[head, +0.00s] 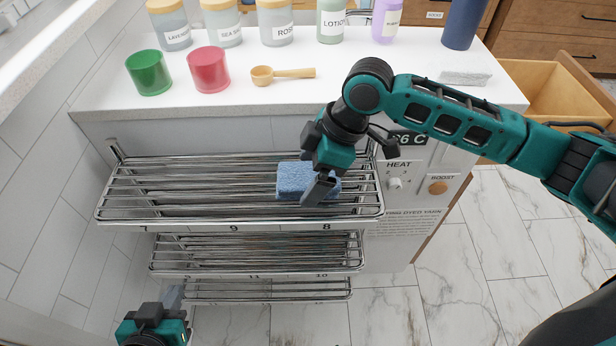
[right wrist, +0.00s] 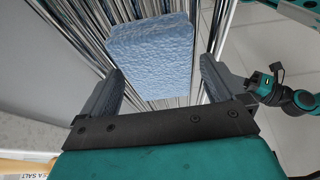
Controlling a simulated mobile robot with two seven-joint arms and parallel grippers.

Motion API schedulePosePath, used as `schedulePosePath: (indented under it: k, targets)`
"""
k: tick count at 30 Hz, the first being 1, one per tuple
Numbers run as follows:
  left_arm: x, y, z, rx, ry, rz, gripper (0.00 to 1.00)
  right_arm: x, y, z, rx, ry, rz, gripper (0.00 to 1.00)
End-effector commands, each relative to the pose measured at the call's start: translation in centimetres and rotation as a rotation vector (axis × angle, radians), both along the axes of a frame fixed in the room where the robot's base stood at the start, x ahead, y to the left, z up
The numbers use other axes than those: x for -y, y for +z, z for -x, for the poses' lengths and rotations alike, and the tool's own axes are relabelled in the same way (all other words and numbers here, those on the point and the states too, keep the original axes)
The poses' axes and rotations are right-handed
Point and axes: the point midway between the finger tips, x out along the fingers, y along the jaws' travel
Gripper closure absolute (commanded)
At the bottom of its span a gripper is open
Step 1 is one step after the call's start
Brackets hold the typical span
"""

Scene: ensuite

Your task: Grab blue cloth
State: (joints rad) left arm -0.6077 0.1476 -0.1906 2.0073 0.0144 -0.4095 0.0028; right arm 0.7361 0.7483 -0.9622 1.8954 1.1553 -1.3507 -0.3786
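The blue cloth (head: 292,178), a thick folded block with a rough surface, lies on the top rack shelf near its right end. My right gripper (head: 318,188) is over the cloth and hides part of its right side. In the right wrist view, the right gripper (right wrist: 162,82) is open, with its two fingers apart. The cloth (right wrist: 150,50) shows ahead of and between them; I cannot tell whether they touch it. My left gripper (head: 172,297) is low at the bottom left, beside the lowest shelf and away from the cloth; its fingers are not clear.
The metal rack (head: 190,193) has three barred shelves under a white counter (head: 300,100). On the counter stand a green cup (head: 149,73), a red cup (head: 208,70), a wooden scoop (head: 283,74) and several labelled jars. A heat control panel (head: 400,185) is right of the rack.

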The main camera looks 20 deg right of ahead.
Motion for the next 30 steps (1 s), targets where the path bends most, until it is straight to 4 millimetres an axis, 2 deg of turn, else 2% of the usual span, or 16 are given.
schedulePosePath:
  k: [2, 18, 25, 30]
  targets:
    - [0.0, 0.0, 0.0, 0.0, 0.0, 0.0, 1.0, 0.0, 0.0, 0.0, 0.0, 0.0, 0.0, 0.12]
    - [0.0, 0.0, 0.0, -0.001, 0.001, -0.001, 1.0, 0.0, 0.0, 0.0, 0.0, 0.0, -0.001, 0.63]
    - [0.0, -0.2, 0.0, -0.001, 0.001, -0.001, 1.0, 0.0, 0.0, 0.0, 0.001, 0.0, -0.001, 0.63]
    - [0.0, -1.1, 0.0, -0.001, 0.001, -0.001, 1.0, 0.0, 0.3, -0.1, 0.004, 0.0, -0.001, 0.63]
